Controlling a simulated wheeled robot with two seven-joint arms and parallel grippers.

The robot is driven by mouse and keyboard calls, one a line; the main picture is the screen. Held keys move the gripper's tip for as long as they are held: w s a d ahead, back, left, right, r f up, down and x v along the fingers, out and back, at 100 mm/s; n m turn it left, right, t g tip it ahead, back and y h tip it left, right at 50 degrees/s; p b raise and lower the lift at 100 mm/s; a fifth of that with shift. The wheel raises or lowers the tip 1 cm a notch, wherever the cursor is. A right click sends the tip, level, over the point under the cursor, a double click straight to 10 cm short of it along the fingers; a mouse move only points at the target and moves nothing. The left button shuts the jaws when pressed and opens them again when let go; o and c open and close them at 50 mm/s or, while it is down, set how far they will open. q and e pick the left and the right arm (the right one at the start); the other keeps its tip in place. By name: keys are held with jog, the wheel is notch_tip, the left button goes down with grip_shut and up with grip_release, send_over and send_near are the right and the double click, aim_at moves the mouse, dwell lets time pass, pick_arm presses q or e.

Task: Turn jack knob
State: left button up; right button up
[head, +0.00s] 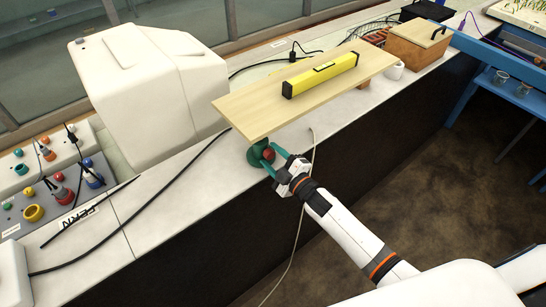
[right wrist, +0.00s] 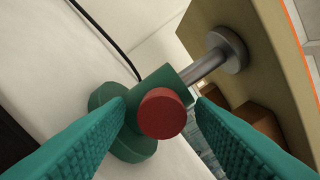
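The jack knob is a red round knob (right wrist: 162,114) on the front of a green jack (right wrist: 118,126). In the head view the red knob (head: 268,155) and the green jack (head: 257,152) show under the near left corner of a wooden board (head: 240,112). A grey post rises from the jack to the board's underside. My right gripper (head: 276,157) is at the knob, with its teal fingers apart. In the right wrist view the fingers (right wrist: 160,120) stand on either side of the knob, with gaps showing. My left gripper is not in view.
A yellow spirit level (head: 320,75) lies on the board. A white housing (head: 150,95) stands left of it. A black cable (head: 140,190) runs along the white bench (head: 170,195). A pale cord (head: 300,220) hangs over the bench's front edge. A wooden box (head: 418,45) stands at the right.

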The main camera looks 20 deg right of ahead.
jog(key=b+v, duration=0.3)
jog(key=v, duration=0.9)
dwell(0.6)
jog(key=s+d+f+m+g+h+b, duration=0.1)
jog(key=s+d+f+m+g+h, duration=0.15)
jog(key=f, duration=0.75)
jog(key=s+d+f+m+g+h, duration=0.15)
jog(key=s+f, duration=0.25)
jog(key=f, duration=0.7)
jog(key=s+d+f+m+g+h+b, duration=0.1)
jog(key=s+f+m+g, duration=0.2)
jog(key=f, duration=0.7)
jog(key=s+a+f+m+g, duration=0.1)
jog(key=s+f+g, duration=0.2)
jog(key=s+f, duration=0.3)
jog(key=s+a+f+m+g+b, duration=0.1)
jog(key=s+f, duration=0.5)
jog(key=s, duration=0.7)
jog(key=s+a+f+m+g+h, duration=0.1)
jog(key=s+f+m+g, duration=0.2)
jog(key=s, duration=0.7)
notch_tip(320, 180, down, 4)
jog(key=shift+a+r+g, duration=0.1)
jog(key=shift+a+g, duration=0.05)
jog(key=shift+g, duration=0.85)
